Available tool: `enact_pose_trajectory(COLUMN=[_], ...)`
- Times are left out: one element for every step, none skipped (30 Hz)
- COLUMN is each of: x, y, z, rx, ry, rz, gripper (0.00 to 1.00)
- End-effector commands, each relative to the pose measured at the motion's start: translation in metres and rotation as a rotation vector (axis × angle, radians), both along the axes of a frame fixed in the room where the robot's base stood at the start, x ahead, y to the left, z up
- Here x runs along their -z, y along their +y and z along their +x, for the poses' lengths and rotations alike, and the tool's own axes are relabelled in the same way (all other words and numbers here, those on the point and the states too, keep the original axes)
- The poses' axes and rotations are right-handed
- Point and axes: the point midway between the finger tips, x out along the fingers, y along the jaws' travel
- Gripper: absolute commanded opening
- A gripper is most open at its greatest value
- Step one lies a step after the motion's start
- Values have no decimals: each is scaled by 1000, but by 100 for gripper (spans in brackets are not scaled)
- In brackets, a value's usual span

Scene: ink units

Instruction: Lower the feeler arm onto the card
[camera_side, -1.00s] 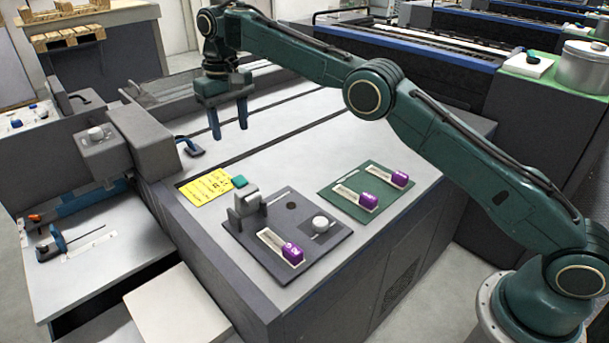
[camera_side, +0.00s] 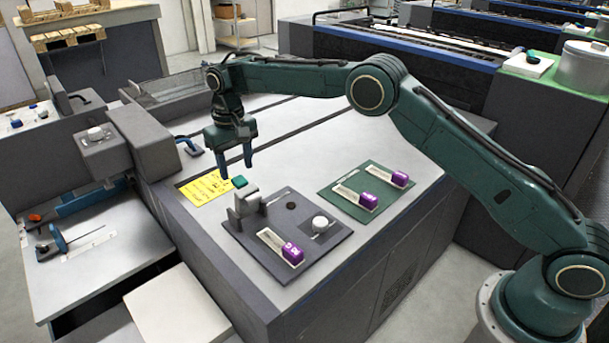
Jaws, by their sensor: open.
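A grey block-and-bracket (camera_side: 246,202) with a teal pad (camera_side: 240,182) at its upper end stands on a dark grey plate (camera_side: 262,262); this may be the feeler arm, but I cannot tell for sure. A yellow card with black print (camera_side: 206,189) lies flat on the light grey bench top, left of the bracket. My gripper (camera_side: 236,166) points down with its two blue fingers apart and nothing between them. In the picture it is just above the teal pad and the card's right end; it appears clear of both.
The dark plate also carries a white knob (camera_side: 320,223) and a purple block (camera_side: 293,253) on a pale strip. A green plate (camera_side: 335,200) holds two purple blocks, right of it. A blue lever (camera_side: 190,147) stands behind the card.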

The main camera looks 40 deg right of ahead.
Motion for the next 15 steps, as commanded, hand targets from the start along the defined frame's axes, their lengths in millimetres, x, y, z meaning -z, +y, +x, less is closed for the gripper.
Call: enact_pose_trajectory(x=[7,11,15,18,20,23,24,26,28,28,29,29,30,30,30], y=[0,0,0,0,0,0,0,0,0,0,0,0,0,0,0], z=[0,0,0,0,0,0,0,0,0,0,0,0,0,0,0], rx=[0,0,0,0,0,0,0,0,0,0,0,0,0,0,0], ry=[2,2,3,2,1,1,1,1,1,1,1,0,0,0,0], rz=[-1,-1,-1,-1,0,0,0,0,0,0,0,0,0,0,0], gripper=[51,51,51,51,51,51,51,51,51,51,51,51,51,51,51])
